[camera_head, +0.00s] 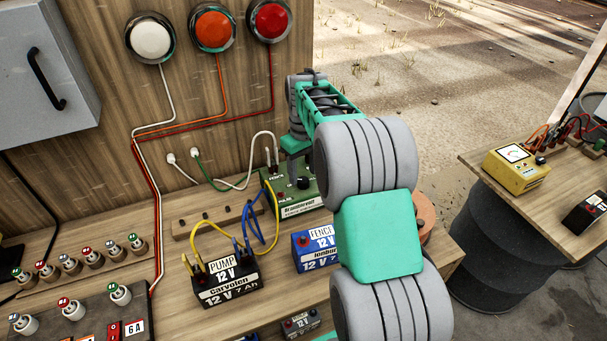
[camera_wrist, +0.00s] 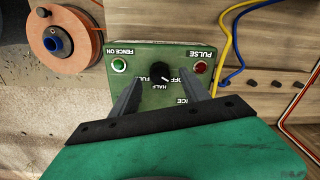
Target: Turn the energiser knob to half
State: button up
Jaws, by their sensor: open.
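The green energiser box (camera_head: 311,189) stands on the bench against the plank wall. Its black knob (camera_head: 303,183) shows on its face. In the wrist view the box (camera_wrist: 207,56) appears upside down, with the knob (camera_wrist: 160,71) between OFF, HALF and FULL labels. A pale mark on the knob seems to lean towards the OFF side, but it is small. My gripper (camera_wrist: 163,84) is open, its two fingers on either side of the knob with gaps. Whether the fingertips reach the knob's depth is unclear. A green lamp (camera_wrist: 119,64) and a red lamp (camera_wrist: 200,67) flank it.
A pump battery (camera_head: 226,287) and a blue fence battery (camera_head: 313,250) stand in front of the energiser. Yellow and blue cables loop close beside it. An orange reel (camera_wrist: 62,40) sits on its other side. A yellow meter (camera_head: 516,170) is on a separate table.

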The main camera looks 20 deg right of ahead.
jog(key=shift+f, duration=1.15)
grip_shut()
